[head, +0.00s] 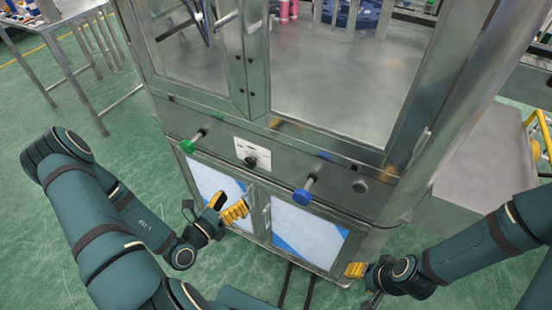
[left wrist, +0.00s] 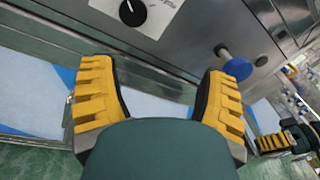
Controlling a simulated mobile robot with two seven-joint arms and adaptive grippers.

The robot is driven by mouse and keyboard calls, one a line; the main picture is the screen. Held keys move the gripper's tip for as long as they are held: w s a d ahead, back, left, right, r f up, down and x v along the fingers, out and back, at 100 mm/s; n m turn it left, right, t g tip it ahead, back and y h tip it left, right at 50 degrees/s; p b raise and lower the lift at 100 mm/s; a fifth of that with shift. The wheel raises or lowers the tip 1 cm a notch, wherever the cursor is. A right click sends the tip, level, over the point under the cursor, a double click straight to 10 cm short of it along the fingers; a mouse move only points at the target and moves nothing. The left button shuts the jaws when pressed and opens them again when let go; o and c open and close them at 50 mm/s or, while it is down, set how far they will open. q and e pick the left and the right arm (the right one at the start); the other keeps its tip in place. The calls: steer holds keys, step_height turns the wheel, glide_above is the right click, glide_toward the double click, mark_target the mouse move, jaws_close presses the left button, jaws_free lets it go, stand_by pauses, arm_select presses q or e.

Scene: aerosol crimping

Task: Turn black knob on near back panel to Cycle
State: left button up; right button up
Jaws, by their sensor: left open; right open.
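The black knob (head: 251,161) sits on a white label plate (head: 262,150) on the steel front panel of the machine. In the left wrist view the knob (left wrist: 132,12) shows at the top edge, partly cut off, with a light pointer mark; the plate's lettering is too small to read. My left gripper (head: 232,207) is below the knob, in front of the lower doors, apart from it. Its two yellow fingers (left wrist: 157,70) are spread and empty. My right gripper (head: 357,270) is low by the machine's right corner, with nothing seen in it.
A green knob (head: 188,145) on a stem projects left of the plate, and a blue knob (head: 302,197) on a stem to the right.

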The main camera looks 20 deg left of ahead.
mark_target(249, 166)
arm_select(q)
steer(key=w+y, duration=0.1)
steer(key=w, duration=0.3)
steer(key=w+a+n+y+b, duration=0.1)
steer(key=w, duration=0.4)
steer(key=w+b, duration=0.1)
steer(key=w, duration=0.4)
steer(key=shift+w+a+n+t+y, duration=0.1)
steer(key=shift+a+n+t+y, duration=0.2)
steer(key=shift+n+y, duration=0.1)
arm_select(e)
steer(key=shift+w+d+f, duration=0.2)
steer(key=shift+f, duration=0.3)
steer(key=shift+w+d+f, duration=0.2)
steer(key=shift+f, duration=0.25)
arm_select(q)
steer(key=c, duration=1.2)
